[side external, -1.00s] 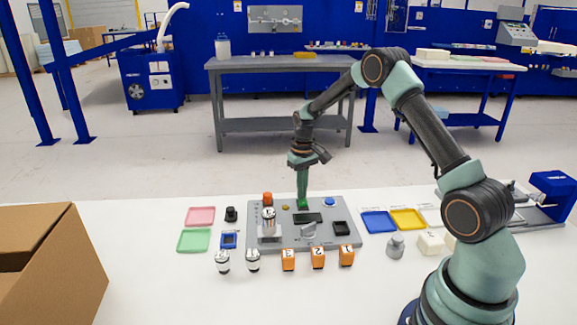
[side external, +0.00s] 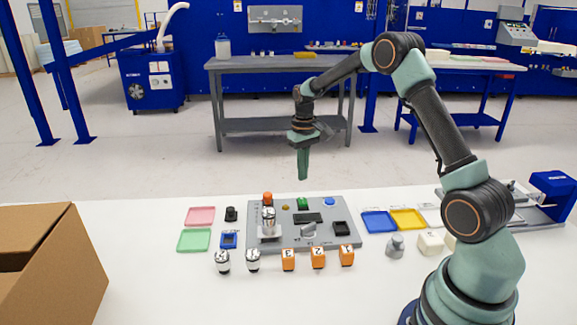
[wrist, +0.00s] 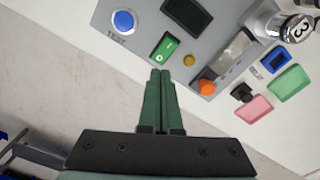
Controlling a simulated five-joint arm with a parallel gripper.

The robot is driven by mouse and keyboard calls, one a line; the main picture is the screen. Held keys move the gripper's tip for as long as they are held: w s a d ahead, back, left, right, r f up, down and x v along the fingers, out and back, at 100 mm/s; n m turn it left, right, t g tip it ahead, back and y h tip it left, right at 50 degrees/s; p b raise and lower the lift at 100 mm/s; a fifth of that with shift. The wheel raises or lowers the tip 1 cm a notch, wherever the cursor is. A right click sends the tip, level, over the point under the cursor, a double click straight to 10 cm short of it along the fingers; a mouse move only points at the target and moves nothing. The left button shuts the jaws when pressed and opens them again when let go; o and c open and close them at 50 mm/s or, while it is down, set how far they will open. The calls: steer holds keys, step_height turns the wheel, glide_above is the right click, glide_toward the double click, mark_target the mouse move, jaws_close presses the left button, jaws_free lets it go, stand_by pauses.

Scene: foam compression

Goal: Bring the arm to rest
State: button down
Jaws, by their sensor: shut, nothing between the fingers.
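My gripper (side external: 303,176) hangs in the air above the back edge of the grey test panel (side external: 348,230), pointing down. Its green fingers are shut together with nothing between them, as the wrist view (wrist: 160,74) also shows. A green rocker switch (side external: 303,203) sits on the panel below the fingertips, clear of them. It also shows just beyond the fingertips in the wrist view (wrist: 166,46). A blue TEST button (side external: 329,201) lies to its right. A metal-topped weight marked 3 (side external: 268,221) stands on the left of the panel, near an orange knob (side external: 267,197).
Pink (side external: 200,216) and green (side external: 194,240) trays lie left of the panel; blue (side external: 378,222) and yellow (side external: 408,218) trays lie right. Orange numbered blocks (side external: 318,257) and metal weights (side external: 222,261) line the front. A cardboard box (side external: 60,260) stands front left. Air around my gripper is free.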

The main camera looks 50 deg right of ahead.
steer(key=shift+r, duration=0.35)
steer(key=s+a+r+n+t, duration=0.1)
steer(key=s+a+r, duration=0.2)
steer(key=a+r, duration=0.25)
steer(key=s+a+r+t, duration=0.2)
steer(key=s+a+r, duration=0.25)
steer(key=r, duration=0.25)
steer(key=s+a+r+n+t, duration=0.2)
steer(key=s+a, duration=0.6)
steer(key=s, duration=0.2)
steer(key=shift+s+a+t, duration=0.15)
steer(key=shift+s+t, duration=0.15)
